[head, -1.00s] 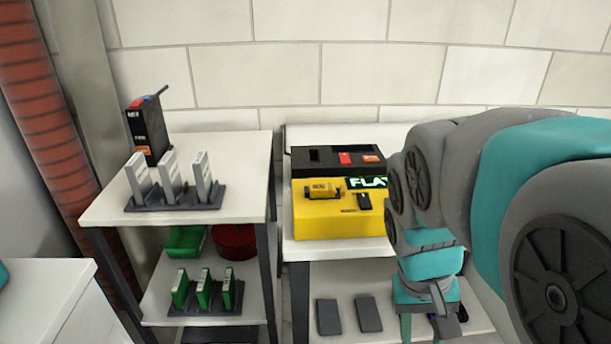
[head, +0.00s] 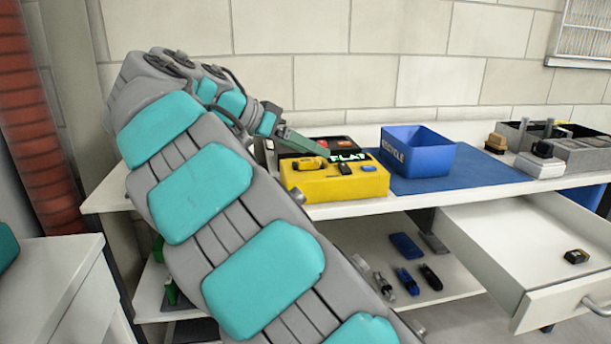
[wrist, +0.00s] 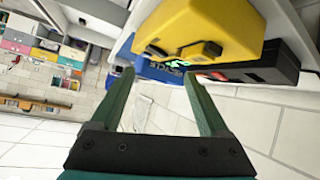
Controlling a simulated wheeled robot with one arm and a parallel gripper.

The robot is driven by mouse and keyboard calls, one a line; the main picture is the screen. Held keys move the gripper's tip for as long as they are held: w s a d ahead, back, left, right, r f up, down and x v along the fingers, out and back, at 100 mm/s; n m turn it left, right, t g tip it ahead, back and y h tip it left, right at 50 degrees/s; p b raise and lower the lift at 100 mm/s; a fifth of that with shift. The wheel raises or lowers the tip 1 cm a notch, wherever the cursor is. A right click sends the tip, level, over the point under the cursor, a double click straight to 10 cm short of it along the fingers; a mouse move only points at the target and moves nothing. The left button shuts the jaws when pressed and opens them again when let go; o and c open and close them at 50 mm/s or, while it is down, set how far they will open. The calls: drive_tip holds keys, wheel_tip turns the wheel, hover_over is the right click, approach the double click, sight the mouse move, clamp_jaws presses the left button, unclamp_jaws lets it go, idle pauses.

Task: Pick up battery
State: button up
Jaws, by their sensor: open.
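A small yellow-and-black block that looks like a battery (head: 308,163) lies on top of the yellow tester box (head: 345,184), whose display reads FLAT. A small dark piece (head: 346,169) sits beside it. My gripper (head: 318,148) reaches in from the left, behind the yellow box; its fingertips are hard to make out there. In the wrist view my gripper (wrist: 160,77) has its two green fingers spread with nothing between them. The yellow box (wrist: 205,25) is beyond the fingertips there, apart from them.
A black box (head: 330,145) stands behind the yellow one. A blue RECYCLE bin (head: 417,152) is to its right on a blue mat (head: 470,172). An open drawer (head: 510,245) holds a small dark item (head: 577,257). Several small items lie on the lower shelf (head: 440,285).

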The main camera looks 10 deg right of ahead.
sight(308, 160)
drive_tip(key=shift+m+t, duration=0.6)
drive_tip(key=shift+m, duration=0.1)
drive_tip(key=shift+w+a+f+b, duration=0.25)
drive_tip(key=shift+w+a+b, duration=0.1)
drive_tip(key=shift+w+a, duration=0.25)
drive_tip(key=shift+w+a+f+b, duration=0.35)
drive_tip(key=shift+w+a, duration=0.1)
drive_tip(key=shift+a, duration=0.2)
drive_tip(key=shift+w+a+f+b, duration=0.2)
drive_tip(key=shift+w+a+b, duration=0.15)
drive_tip(key=shift+w+a, duration=0.25)
drive_tip(key=shift+s+x, duration=0.1)
drive_tip(key=shift+x, duration=1.15)
drive_tip(key=shift+s+x, duration=0.15)
drive_tip(key=shift+x, duration=1.1)
drive_tip(key=shift+f, duration=0.1)
drive_tip(key=shift+c, duration=0.4)
clamp_jaws()
